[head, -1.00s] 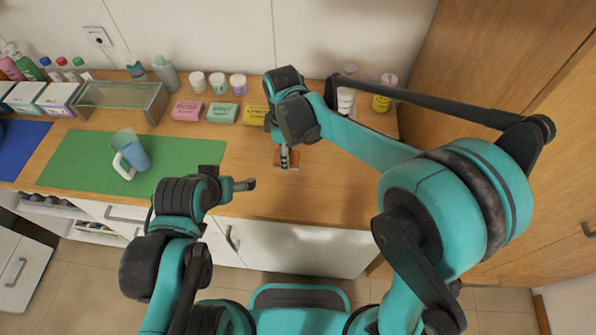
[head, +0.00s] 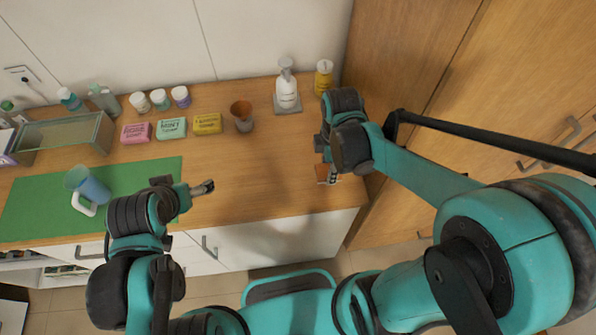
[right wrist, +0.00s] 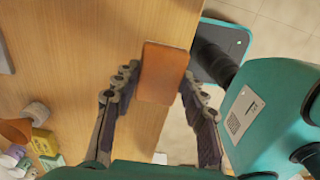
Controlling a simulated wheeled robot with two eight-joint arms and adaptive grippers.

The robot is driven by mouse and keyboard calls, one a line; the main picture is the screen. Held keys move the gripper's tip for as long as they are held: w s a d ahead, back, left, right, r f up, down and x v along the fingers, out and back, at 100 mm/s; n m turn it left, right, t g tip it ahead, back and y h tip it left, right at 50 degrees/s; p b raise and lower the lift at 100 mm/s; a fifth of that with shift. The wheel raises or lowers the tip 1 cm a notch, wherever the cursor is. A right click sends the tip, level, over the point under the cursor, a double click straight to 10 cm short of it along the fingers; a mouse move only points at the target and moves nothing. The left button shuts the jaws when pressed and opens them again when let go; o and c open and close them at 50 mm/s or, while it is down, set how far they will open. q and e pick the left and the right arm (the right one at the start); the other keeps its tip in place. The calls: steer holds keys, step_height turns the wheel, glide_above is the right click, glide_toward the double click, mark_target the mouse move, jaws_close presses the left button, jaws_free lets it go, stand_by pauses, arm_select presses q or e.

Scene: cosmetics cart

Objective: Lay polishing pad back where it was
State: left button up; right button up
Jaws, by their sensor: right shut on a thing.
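The polishing pad looks like an orange-brown block (right wrist: 163,72). It sits between the fingers of my right gripper (right wrist: 154,85) in the right wrist view, and the gripper is shut on it. In the head view the pad (head: 321,172) shows only in part below my right gripper (head: 328,172), near the counter's right front. I cannot tell whether it touches the wood. My left gripper (head: 203,187) is over the counter's front part, right of the green mat (head: 130,180), with nothing seen in it. Its finger opening is not clear.
Soap boxes (head: 172,128) line the back. Tall wooden cabinets (head: 450,90) close off the right. The middle counter is bare.

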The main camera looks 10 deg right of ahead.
steer(key=b, duration=0.2)
glide_above(298, 176)
step_height(298, 176, down, 6)
steer(key=shift+r, duration=0.1)
steer(key=shift+f+b, duration=0.8)
steer(key=shift+f, duration=1.3)
steer(key=shift+f, duration=0.2)
steer(key=o, duration=1.1)
steer(key=shift+r, duration=0.1)
